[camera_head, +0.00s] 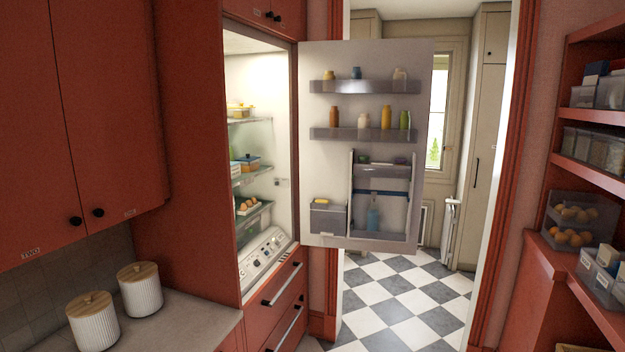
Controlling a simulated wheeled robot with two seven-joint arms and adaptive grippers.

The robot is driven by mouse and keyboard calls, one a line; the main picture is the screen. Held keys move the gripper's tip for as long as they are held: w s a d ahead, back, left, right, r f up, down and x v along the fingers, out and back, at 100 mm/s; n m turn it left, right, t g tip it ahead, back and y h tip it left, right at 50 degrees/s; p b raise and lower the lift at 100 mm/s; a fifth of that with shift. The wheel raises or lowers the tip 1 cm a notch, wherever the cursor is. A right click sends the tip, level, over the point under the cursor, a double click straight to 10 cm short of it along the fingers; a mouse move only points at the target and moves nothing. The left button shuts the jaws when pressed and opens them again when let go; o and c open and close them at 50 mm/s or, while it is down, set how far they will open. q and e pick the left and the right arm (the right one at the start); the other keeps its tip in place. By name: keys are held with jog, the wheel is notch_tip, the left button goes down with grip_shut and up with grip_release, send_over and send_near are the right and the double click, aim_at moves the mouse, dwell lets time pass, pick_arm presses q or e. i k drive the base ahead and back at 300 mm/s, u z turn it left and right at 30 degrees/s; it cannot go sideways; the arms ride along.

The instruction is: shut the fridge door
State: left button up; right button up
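The fridge (285,185) is built into a tall red cabinet in the middle left of the head view, with its lit interior showing. Its door (338,175) stands wide open, hinged on the fridge's right side, with its inner face turned toward me. The door's shelves hold bottles and jars (386,117), and bins sit low on it. The door's outer face and handle are hidden. Neither of my grippers shows in the head view.
Red drawers (284,302) with bar handles lie below the fridge. A counter (178,325) with two white canisters (141,290) is at the lower left. A doorway with a checkered floor (400,300) lies behind the door. Red shelves (592,177) with containers stand at right.

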aim_at(372, 98)
jog(key=z, duration=1.1)
jog(key=i, duration=1.8)
jog(key=u, duration=0.9)
jog(key=i, duration=0.85)
jog(key=u, duration=1.3)
jog(key=i, duration=0.3)
jog(key=u, duration=0.2)
